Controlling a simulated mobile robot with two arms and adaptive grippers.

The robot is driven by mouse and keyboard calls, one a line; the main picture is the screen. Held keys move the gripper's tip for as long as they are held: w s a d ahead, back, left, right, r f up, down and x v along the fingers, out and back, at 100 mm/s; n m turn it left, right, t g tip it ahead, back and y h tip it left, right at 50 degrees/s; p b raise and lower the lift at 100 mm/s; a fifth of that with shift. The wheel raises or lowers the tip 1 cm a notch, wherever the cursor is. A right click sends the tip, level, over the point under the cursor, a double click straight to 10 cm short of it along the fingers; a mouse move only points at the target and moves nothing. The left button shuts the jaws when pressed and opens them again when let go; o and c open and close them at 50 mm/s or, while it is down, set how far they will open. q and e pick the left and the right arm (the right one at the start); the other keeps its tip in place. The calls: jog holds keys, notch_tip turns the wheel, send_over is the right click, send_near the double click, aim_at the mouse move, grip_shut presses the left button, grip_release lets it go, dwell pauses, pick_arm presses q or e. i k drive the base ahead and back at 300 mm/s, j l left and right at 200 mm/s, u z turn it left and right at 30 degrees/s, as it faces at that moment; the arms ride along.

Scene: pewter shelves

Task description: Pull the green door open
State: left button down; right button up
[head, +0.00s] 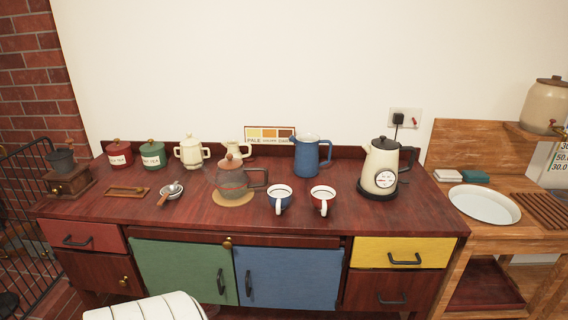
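The green door (178,268) is in the front of the dark red wooden cabinet, left of the middle in the head view. It looks closed and flush with the front. Its dark upright handle (221,282) is near its right edge. A blue door (290,276) adjoins it on the right, with its own dark handle (249,284) close to the green door's handle. Neither of my grippers is in view.
The cabinet top (330,222) holds cups, pots, jars and a kettle (381,168). A red drawer (82,236) is left, a yellow drawer (400,252) right. A black metal gate (28,225) stands far left.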

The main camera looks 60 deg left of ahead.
aim_at(205, 271)
jog(key=u, duration=2.6)
